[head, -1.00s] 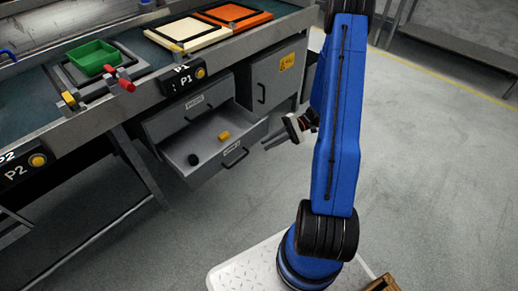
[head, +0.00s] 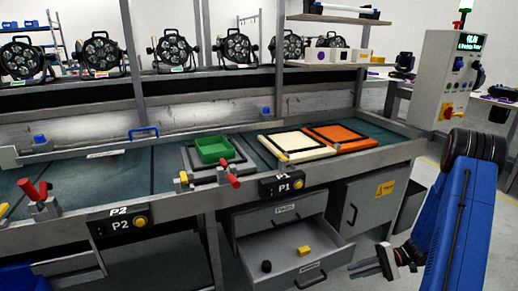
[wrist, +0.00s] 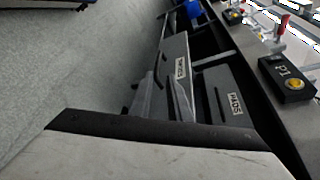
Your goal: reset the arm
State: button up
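My arm is blue with black joints and stands at the right edge of the head view. My gripper (head: 360,267) is at its lower left, in front of and right of the pulled-out drawer (head: 311,280). Its grey fingers point left toward the drawer and look apart, with nothing seen between them. In the wrist view the two fingers (wrist: 164,98) stand above the pale gripper body, with a gap between them and drawer fronts behind. The fingers seem clear of the drawer, though the exact distance is hard to tell.
The open drawer holds a yellow block (head: 304,251) and a dark round piece (head: 267,266). Above are the workbench with a green tray (head: 214,149), a cream frame (head: 297,144), an orange frame (head: 340,137) and red-handled clamps (head: 232,173). A control box (head: 446,80) stands at right.

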jog(key=s+a+r+n+g+h, duration=0.15)
jog(key=s+a+r+h, duration=0.35)
jog(key=r, duration=0.5)
jog(key=s+a+r+n+g+h, duration=0.1)
jog(key=s+a+r+n+h, duration=0.3)
jog(key=r, duration=0.6)
jog(key=s+a+r+t+h, duration=0.3)
jog(key=s+r+t+h, duration=0.3)
jog(key=s+r, duration=0.5)
jog(key=shift+s+a+r+n+t, duration=0.2)
jog(key=shift+s+n+t, duration=0.15)
jog(key=shift+s+t, duration=0.9)
